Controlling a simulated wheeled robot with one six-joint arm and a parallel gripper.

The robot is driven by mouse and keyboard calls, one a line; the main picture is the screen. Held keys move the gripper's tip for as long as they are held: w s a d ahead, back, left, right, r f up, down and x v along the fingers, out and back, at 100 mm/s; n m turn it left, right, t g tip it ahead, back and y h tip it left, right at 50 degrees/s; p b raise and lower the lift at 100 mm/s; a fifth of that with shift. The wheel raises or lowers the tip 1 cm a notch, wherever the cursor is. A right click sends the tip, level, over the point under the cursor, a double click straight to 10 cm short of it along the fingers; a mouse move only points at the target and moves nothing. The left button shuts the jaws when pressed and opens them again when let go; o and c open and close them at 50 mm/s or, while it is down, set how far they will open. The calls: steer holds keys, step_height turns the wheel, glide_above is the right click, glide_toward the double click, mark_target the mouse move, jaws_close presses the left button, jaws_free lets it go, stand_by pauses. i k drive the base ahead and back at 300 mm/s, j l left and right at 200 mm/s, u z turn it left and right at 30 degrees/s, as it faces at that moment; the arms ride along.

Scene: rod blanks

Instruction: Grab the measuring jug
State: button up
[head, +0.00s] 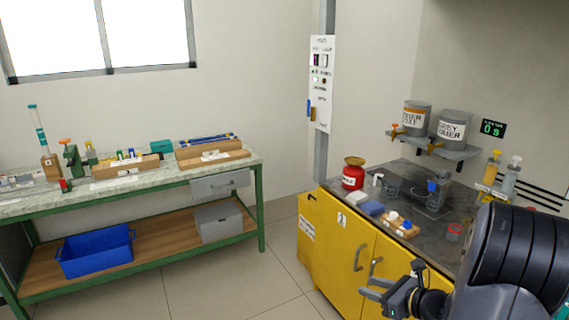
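I cannot make out a measuring jug for certain. A small cup-like container with a red rim (455,232) stands on the dark top of the yellow cabinet, close to my arm; it is too small to tell whether it is the jug. My gripper (371,287) is in front of the yellow cabinet doors, below the worktop level in the picture. Its two fingers point left and look apart, with nothing between them. My arm hides the right end of the worktop.
Two labelled tanks (451,127) sit on a wall shelf. A green-framed bench (262,232) stands left, with a blue crate (97,265) below. Floor between is clear.

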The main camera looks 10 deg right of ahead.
mark_target(391, 184)
steer(key=i+j, duration=0.1)
steer(key=i, duration=1.25)
steer(key=i+l+z, duration=0.15)
steer(key=i+z, duration=0.25)
steer(key=i+l+z, duration=0.1)
steer(key=i+z, duration=0.55)
steer(key=z, duration=0.15)
